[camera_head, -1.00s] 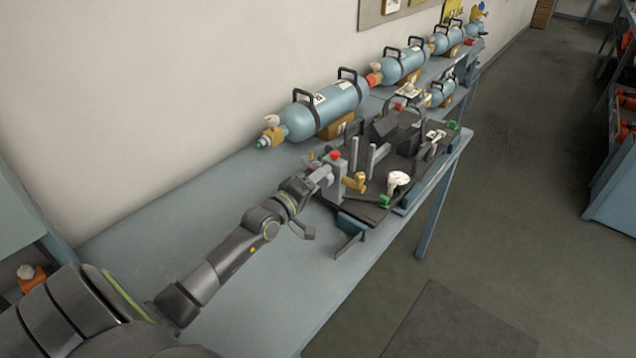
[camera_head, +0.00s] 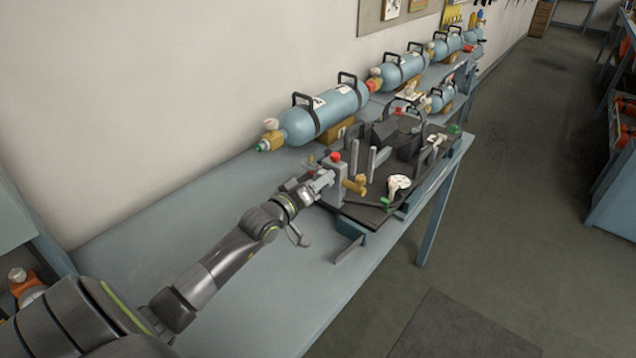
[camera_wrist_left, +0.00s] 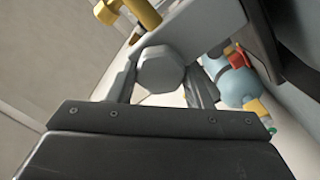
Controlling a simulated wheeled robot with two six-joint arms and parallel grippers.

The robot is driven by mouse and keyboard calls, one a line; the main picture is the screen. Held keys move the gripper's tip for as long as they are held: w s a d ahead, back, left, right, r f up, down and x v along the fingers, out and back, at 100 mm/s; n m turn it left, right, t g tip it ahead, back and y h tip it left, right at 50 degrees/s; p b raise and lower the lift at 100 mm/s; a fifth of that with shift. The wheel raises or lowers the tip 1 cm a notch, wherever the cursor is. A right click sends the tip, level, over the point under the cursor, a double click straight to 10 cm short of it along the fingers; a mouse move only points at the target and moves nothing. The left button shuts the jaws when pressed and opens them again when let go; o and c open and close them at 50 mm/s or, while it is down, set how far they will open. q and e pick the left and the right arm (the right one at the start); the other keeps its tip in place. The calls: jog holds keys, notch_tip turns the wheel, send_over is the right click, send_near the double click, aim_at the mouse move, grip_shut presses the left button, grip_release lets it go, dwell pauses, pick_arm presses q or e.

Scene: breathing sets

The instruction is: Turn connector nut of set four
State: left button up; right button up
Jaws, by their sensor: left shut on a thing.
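The connector nut (camera_wrist_left: 160,70) is a grey hexagonal nut that shows in the left wrist view, between the two fingers of my left gripper (camera_wrist_left: 163,88). The gripper is shut on it. The nut sits against a light grey upright block (camera_wrist_left: 195,30). In the head view my left gripper (camera_head: 322,181) is at the left side of this block, which has a red knob (camera_head: 336,157) on top and a brass fitting (camera_head: 355,185) on its right. The nut is hidden there by the gripper. My right gripper is not in view.
The block stands on a dark board (camera_head: 372,214) on the long blue-grey bench (camera_head: 190,225). Light blue cylinders (camera_head: 325,110) with black handles lie along the wall behind. Grey posts and a white-and-green fitting (camera_head: 398,187) stand close by. The bench's left part is clear.

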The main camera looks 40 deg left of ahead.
pick_arm(q)
jog(key=shift+f, duration=0.1)
jog(key=o, duration=1)
jog(key=s+p, duration=0.2)
jog(key=s, duration=0.3)
jog(key=s+a+p, duration=0.1)
jog(key=s+p, duration=0.2)
jog(key=s, duration=0.3)
jog(key=s+p, duration=0.3)
jog(key=s, duration=0.3)
jog(key=shift+s+a, duration=0.2)
jog(key=shift+a, duration=0.1)
